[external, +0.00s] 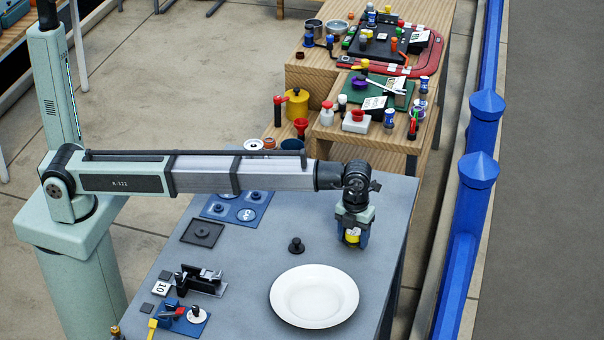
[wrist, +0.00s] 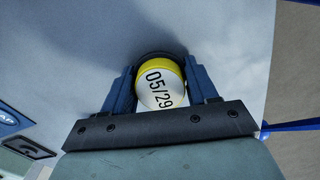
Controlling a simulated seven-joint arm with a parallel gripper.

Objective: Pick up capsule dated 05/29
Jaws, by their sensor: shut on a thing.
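The capsule dated 05/29 (wrist: 161,86) is white with a yellow end and shows the black print "05/29" in the wrist view. My gripper (wrist: 162,88) is shut on it, with one blue finger on each side. In the external view my gripper (external: 352,236) is over the right part of the grey table, and the yellow end of the capsule (external: 352,238) shows between the fingers. A dark round edge shows behind the capsule in the wrist view; I cannot tell whether the capsule touches anything below.
A white plate (external: 314,296) lies on the grey table (external: 250,262), in front of my gripper. A small black knob (external: 296,245) stands left of it. A black fixture (external: 202,281) and blue panels (external: 236,207) are further left. Crowded wooden benches (external: 325,132) stand behind.

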